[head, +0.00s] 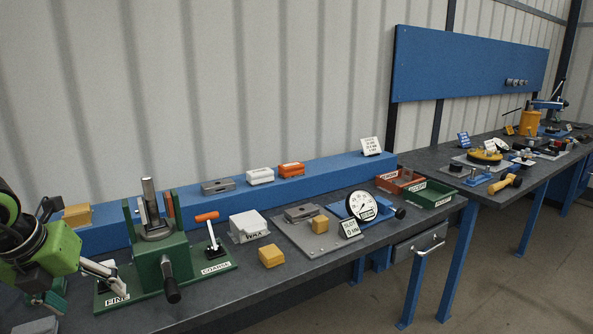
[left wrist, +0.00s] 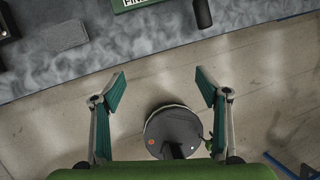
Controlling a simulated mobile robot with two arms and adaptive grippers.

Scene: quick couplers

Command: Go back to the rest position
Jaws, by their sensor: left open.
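My left gripper (head: 84,290) is at the lower left of the head view, at the left end of the bench, beside the green fixture (head: 165,255) with its FINE and COARSE labels. In the left wrist view my left gripper (left wrist: 160,88) has its two fingers spread wide with nothing between them. Below the fingers is the floor, and the bench edge with a corner of the green fixture (left wrist: 135,4) shows at the top. My right gripper is in neither view.
On the grey bench (head: 225,292) stand a white box (head: 249,227), a yellow block (head: 271,256), a dial gauge (head: 361,206), and red (head: 399,182) and green (head: 431,195) trays. A blue rail runs along the wall. The floor in front is clear.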

